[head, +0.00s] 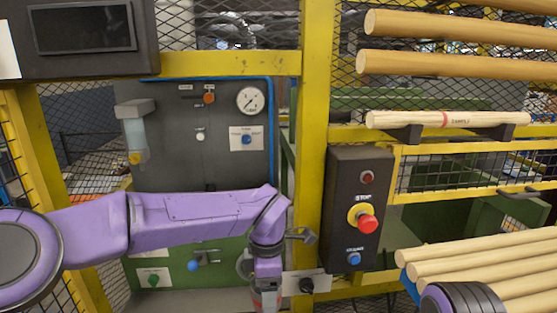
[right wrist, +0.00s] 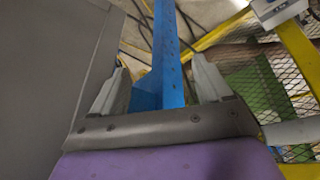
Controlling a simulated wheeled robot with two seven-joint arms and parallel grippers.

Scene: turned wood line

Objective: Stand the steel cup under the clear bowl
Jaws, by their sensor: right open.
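The clear bowl (head: 137,137) hangs upright at the left of the dark panel in the head view, below a grey block, with a yellow piece at its bottom. I see no steel cup in either view. In the head view only part of my right arm shows, at the lower right.
A yellow post (head: 316,110) and mesh fence stand beside the panel (head: 200,165). A dark box with a red stop button (head: 368,223) is fixed right of the post. Turned wood rods (head: 480,260) lie at the lower right, with more rods above. The panel bears a gauge (head: 250,99).

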